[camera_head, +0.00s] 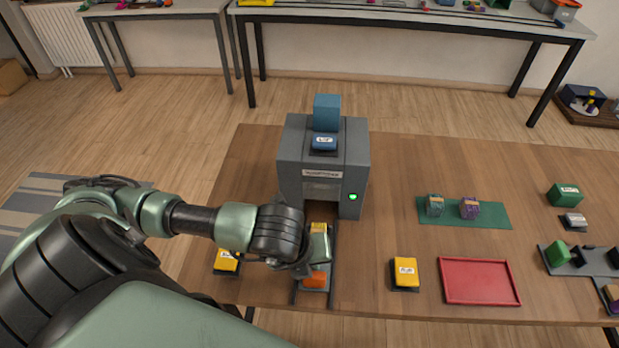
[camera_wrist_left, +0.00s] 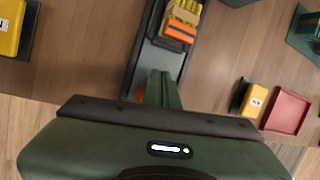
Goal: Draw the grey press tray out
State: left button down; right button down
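The grey press (camera_head: 345,170) stands on the table with a blue block on top and a lit green lamp on its front. The grey press tray (camera_head: 314,298) extends from its front between dark rails. A yellow piece (camera_head: 319,228) with an orange band is on the tray; it also shows in the left wrist view (camera_wrist_left: 181,25). My left gripper (camera_head: 318,264) is over the tray's orange front grip (camera_head: 315,280). In the left wrist view its green fingers (camera_wrist_left: 162,90) are close together, with orange showing beside them; the contact itself is mostly hidden. My right gripper is not in view.
Yellow-topped blocks stand left (camera_head: 227,262) and right (camera_head: 404,273) of the tray. A red tray (camera_head: 480,282) lies farther right. A green mat (camera_head: 490,215) holds two small items. Bare tabletop lies between the press and the mat.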

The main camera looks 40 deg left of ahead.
pick_arm(q)
jog(key=shift+s+d, duration=0.4)
jog(key=shift+s, duration=0.2)
jog(key=shift+s+d, duration=0.1)
jog(key=shift+s, duration=0.1)
jog(key=shift+s+d, duration=0.3)
jog(key=shift+s, duration=0.25)
jog(key=shift+w, duration=0.15)
jog(key=shift+w+a, duration=0.3)
jog(key=shift+w, duration=0.1)
notch_tip(320, 180, up, 7)
jog(key=p, duration=0.5)
jog(key=shift+r, duration=0.15)
jog(key=shift+f, duration=0.2)
